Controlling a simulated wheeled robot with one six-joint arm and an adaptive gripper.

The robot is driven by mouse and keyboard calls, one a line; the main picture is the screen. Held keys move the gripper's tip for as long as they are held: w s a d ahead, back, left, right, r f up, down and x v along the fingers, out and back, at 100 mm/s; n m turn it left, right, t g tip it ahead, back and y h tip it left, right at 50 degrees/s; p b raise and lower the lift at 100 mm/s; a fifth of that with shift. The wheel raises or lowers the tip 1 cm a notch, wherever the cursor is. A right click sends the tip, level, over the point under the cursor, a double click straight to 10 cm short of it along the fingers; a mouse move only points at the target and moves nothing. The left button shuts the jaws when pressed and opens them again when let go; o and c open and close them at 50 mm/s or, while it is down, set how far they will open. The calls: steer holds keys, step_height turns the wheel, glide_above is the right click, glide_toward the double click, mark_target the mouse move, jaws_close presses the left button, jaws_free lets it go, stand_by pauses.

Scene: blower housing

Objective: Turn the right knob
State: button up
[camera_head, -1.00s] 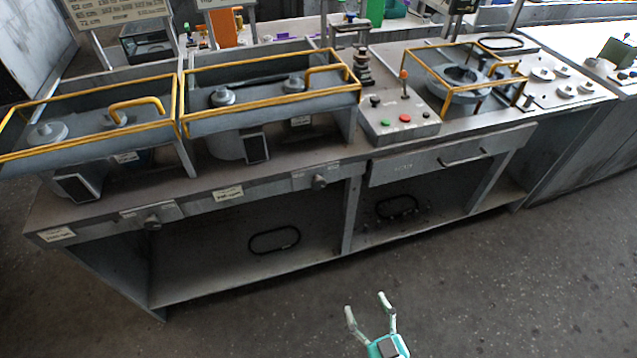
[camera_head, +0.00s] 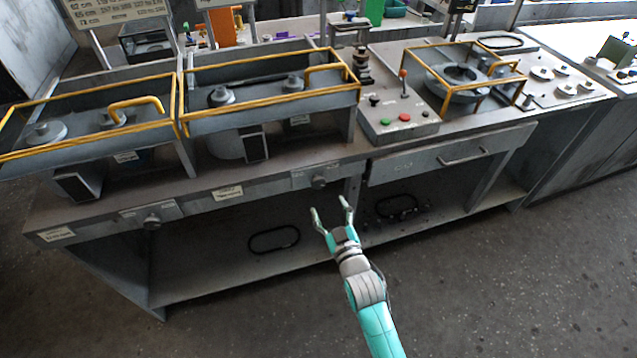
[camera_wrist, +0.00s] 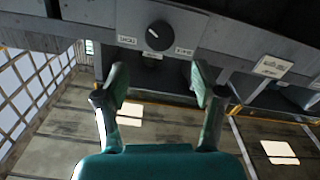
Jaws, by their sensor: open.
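The right knob (camera_head: 319,182) is a dark round knob on the front rail of the workbench, between two small labels. In the wrist view a dark round knob with a white mark (camera_wrist: 159,35), most likely the same one, stands beyond and between the fingertips. My gripper (camera_head: 331,204) is open and empty, just in front of and a little below the right knob in the head view. Its two fingers also show apart in the wrist view (camera_wrist: 160,80). The fingers do not appear to touch the knob. The left knob (camera_head: 152,222) is farther left on the same rail.
A drawer with a handle (camera_head: 463,155) is right of the knob. Under the rail is an open shelf (camera_head: 215,278) with a black ring (camera_head: 273,240). A button box (camera_head: 399,119) and yellow-railed units stand on the bench top. The floor in front is clear.

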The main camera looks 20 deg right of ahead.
mark_target(319, 184)
steer(key=w, duration=0.9)
steer(key=shift+w, duration=0.25)
steer(key=c, duration=1.1)
